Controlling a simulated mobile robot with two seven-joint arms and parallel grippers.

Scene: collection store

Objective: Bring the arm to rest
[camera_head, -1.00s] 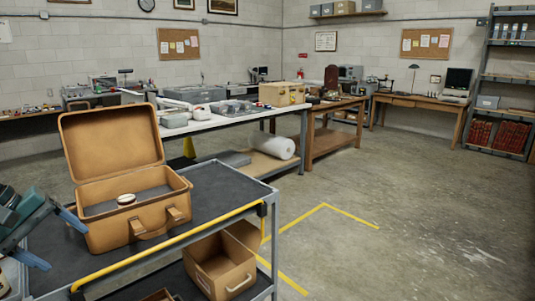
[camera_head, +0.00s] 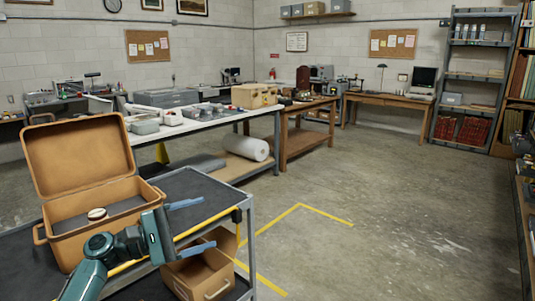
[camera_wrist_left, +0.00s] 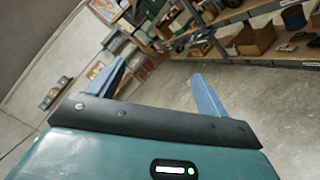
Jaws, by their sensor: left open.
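My left gripper (camera_head: 200,225) is in front of the cart in the head view, its two blue fingers apart and pointing right. Nothing is between the fingers. It also shows in the left wrist view (camera_wrist_left: 160,85), open and empty, with floor and shelving beyond it. A tan open case (camera_head: 75,160) stands on the cart's dark top, with a small round pale-lidded item (camera_head: 97,213) inside. My left arm covers the case's front right corner in the picture. My right gripper is not in view.
The cart (camera_head: 195,185) has a yellow front edge and a tan open box (camera_head: 205,270) on its lower shelf. A long white-topped table (camera_head: 190,125) stands behind. The concrete floor (camera_head: 370,210) right of the cart is clear, with yellow tape lines.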

